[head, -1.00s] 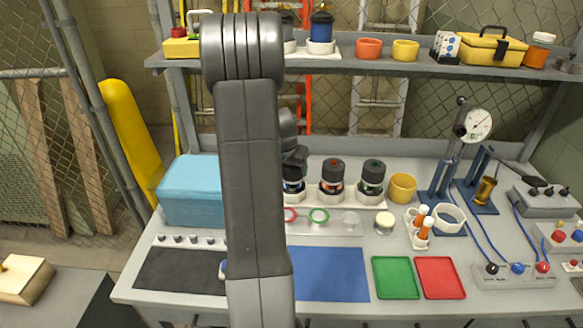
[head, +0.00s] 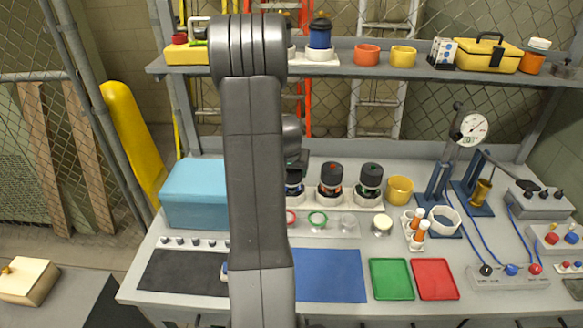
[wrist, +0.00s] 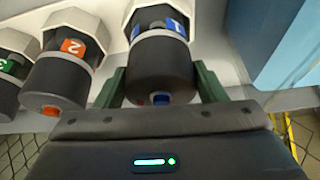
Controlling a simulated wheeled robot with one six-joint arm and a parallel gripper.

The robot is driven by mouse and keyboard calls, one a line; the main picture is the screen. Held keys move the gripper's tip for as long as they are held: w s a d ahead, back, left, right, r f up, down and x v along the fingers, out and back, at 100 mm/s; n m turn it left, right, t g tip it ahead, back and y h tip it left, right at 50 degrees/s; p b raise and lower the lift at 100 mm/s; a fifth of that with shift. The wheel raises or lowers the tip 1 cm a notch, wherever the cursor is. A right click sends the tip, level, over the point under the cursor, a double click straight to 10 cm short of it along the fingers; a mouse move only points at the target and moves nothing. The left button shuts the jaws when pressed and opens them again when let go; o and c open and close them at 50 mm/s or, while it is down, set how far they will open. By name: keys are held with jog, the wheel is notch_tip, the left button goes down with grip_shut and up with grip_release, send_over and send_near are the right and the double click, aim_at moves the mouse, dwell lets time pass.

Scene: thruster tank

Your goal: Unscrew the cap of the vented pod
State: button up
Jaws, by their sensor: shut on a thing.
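Three dark-capped pods stand in a row in white holders. The one marked 1 (wrist: 165,65) has a blue label and a dark cap with blue and red spots on its end. My gripper (wrist: 160,90) has its green fingers on both sides of that dark cap and is shut on it. In the head view this pod (head: 293,188) is partly hidden behind my arm. The pod marked 2 (wrist: 65,65) has an orange label; it also shows in the head view (head: 331,182). The pod with a green label (head: 369,182) stands at the right. I cannot tell which pod is vented.
A blue box (head: 195,193) stands left of the pods. A yellow cup (head: 399,190) is to their right. Green (head: 391,279) and red (head: 436,279) trays and a blue mat (head: 330,275) lie in front. A shelf (head: 380,68) runs above.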

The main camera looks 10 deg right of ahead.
jog(key=shift+r+n+y+p, duration=0.1)
jog(key=shift+n+y+p, duration=0.2)
jog(key=shift+n+p, duration=0.75)
jog(key=shift+f+n+y+b, duration=0.2)
jog(key=shift+n+y+b, duration=0.25)
jog(key=shift+n, duration=0.5)
jog(key=shift+n+y+b, duration=0.25)
jog(key=shift+n+b, duration=0.35)
jog(key=shift+b, duration=0.1)
jog(key=shift+o, duration=0.2)
jog(key=shift+a+n+y+b, duration=0.1)
jog(key=shift+n+y+b, duration=0.5)
jog(key=shift+n+b, duration=1.1)
